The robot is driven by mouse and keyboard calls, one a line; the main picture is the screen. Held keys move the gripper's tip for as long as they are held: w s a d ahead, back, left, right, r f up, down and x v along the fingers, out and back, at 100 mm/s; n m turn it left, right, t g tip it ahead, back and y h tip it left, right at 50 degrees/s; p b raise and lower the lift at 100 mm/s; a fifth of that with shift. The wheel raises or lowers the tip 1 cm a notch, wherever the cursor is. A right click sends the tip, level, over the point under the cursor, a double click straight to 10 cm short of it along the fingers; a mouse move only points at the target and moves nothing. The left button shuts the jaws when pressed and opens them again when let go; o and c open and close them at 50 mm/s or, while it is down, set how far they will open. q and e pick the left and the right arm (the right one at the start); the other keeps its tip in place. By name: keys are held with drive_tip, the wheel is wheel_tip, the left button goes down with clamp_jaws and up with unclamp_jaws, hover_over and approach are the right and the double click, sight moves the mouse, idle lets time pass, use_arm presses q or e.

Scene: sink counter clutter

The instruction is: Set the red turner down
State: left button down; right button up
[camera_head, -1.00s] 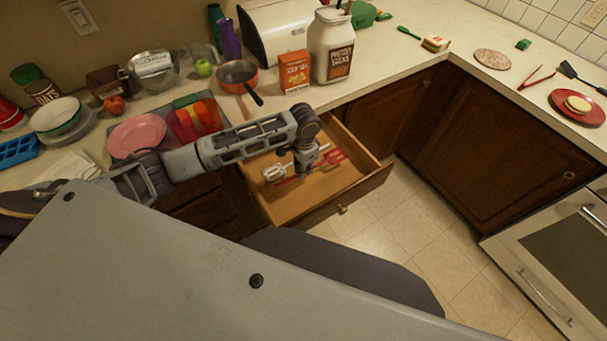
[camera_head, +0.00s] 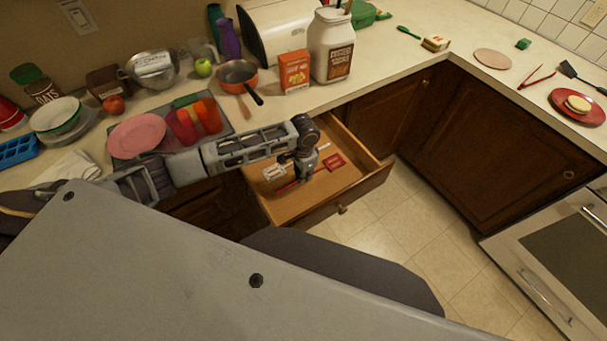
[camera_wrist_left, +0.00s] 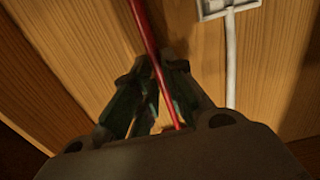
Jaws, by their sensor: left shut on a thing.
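The red turner shows in the head view with its slotted head (camera_head: 335,161) toward the right inside the open drawer (camera_head: 341,191) and its thin handle running to the lower left. My left gripper (camera_head: 303,174) points down into the drawer and is shut on the handle. In the left wrist view the red handle (camera_wrist_left: 146,28) passes between the fingertips (camera_wrist_left: 160,68) of my left gripper, close over the wooden drawer floor. I cannot tell whether the turner touches the floor. My right gripper is not in view.
A white utensil (camera_head: 273,173) lies in the drawer beside the turner and also shows in the left wrist view (camera_wrist_left: 230,50). The drawer's front and side walls surround my gripper. The counter behind holds a pan (camera_head: 238,73), an orange box (camera_head: 294,72) and a large jar (camera_head: 331,46).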

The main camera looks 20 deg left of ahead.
use_arm(q)
drive_tip(key=shift+f, duration=0.1)
drive_tip(key=c, duration=1.5)
unclamp_jaws()
wheel_tip(320, 180, up, 12)
drive_tip(key=shift+r, duration=0.15)
